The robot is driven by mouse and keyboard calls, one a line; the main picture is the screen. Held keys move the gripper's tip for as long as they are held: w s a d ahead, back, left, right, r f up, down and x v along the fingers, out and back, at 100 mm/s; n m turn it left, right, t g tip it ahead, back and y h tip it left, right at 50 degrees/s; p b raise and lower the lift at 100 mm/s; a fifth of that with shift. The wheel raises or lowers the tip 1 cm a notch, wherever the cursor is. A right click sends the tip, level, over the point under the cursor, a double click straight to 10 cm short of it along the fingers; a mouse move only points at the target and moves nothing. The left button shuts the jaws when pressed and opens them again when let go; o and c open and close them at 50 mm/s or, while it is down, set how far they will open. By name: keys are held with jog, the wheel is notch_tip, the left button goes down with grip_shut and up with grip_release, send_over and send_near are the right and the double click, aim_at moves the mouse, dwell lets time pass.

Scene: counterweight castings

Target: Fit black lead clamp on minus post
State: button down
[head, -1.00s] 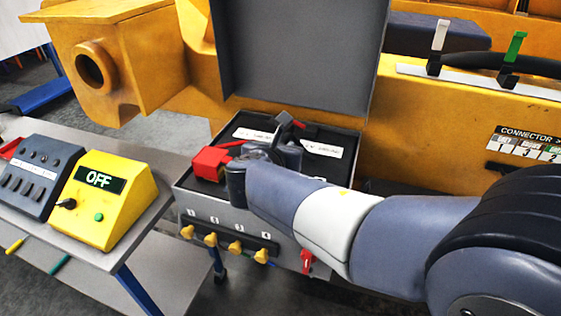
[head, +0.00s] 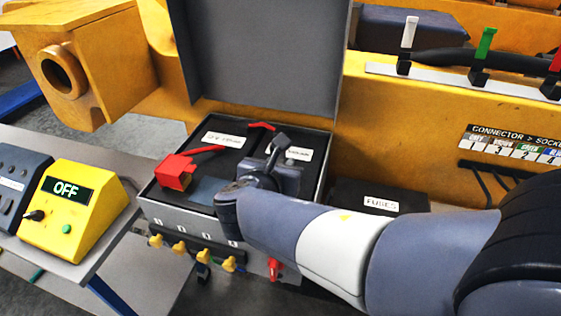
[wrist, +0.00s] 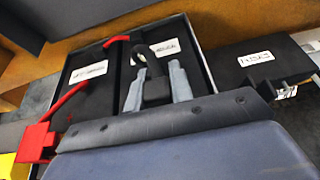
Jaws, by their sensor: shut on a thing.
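My gripper (wrist: 156,84) is shut on the black lead clamp (wrist: 155,91), whose dark handle sticks up between the two grey fingers. The clamp also shows in the head view (head: 277,147), over the right half of the open battery box (head: 190,214). A small grey round spot (head: 290,162) by the right-hand label may be a post. The minus post cannot be made out for certain, and I cannot tell whether the clamp touches it. My wrist hides the near right part of the box.
A red clamp (head: 174,171) sits at the box's left side. A red link (head: 261,126) is at its back. The raised grey lid (head: 255,60) stands behind. A black fuses box (head: 382,203) is to the right. A yellow OFF unit (head: 66,215) stands at left.

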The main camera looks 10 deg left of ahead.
jog(key=shift+f+b, duration=2)
jog(key=shift+f, duration=0.6)
jog(key=shift+f+b, duration=1.2)
jog(key=shift+f, duration=0.4)
jog(key=c, duration=1.2)
grip_release()
jog(key=shift+o, duration=0.2)
jog(key=shift+s, duration=0.1)
jog(key=v, duration=1)
jog(key=shift+s+r, duration=0.15)
jog(key=shift+s, duration=0.15)
